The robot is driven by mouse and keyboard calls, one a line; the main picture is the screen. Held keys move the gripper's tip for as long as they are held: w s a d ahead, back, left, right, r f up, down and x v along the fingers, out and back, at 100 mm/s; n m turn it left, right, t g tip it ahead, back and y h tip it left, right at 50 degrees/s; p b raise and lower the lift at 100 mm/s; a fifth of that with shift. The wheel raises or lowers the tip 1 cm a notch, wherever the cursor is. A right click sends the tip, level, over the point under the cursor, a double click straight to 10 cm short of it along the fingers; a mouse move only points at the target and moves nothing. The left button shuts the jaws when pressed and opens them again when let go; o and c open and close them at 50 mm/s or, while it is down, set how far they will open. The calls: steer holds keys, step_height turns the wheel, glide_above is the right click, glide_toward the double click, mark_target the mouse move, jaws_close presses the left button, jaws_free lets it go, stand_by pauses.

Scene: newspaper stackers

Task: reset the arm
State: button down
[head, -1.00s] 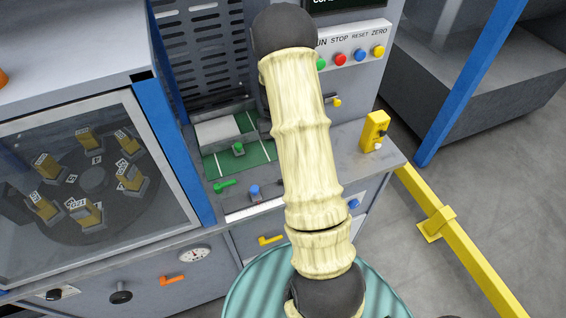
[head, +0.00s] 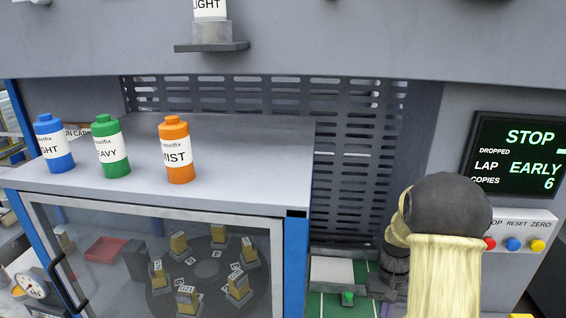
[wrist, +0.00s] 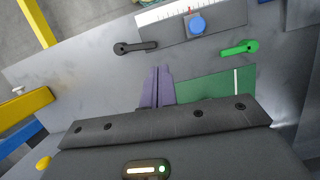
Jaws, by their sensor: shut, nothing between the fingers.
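My gripper shows in the wrist view as two narrow purple fingers (wrist: 158,72), pressed together with nothing between them. It is over the grey deck (wrist: 90,75) of the machine, beside a green mat (wrist: 205,87). I cannot tell its exact height above the deck. In the head view my arm rises at the lower right, and its cream sleeve and dark joint hide most of the gripper.
Blue (head: 54,143), green (head: 110,146) and orange (head: 175,150) bottles stand on the cabinet left of my arm. A display (head: 520,155) reads STOP. On the deck are a green lever (wrist: 240,48), black lever (wrist: 135,47) and blue knob (wrist: 197,25).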

steer(key=s+a+r+n+t, duration=0.2)
steer(key=s+a+r+t, duration=0.3)
steer(key=s+a, duration=0.5)
step_height(320, 180, up, 2)
steer(key=shift+s+a+r+n+h, duration=0.15)
steer(key=shift+s+a+n+h, duration=0.2)
steer(key=shift+a, duration=0.3)
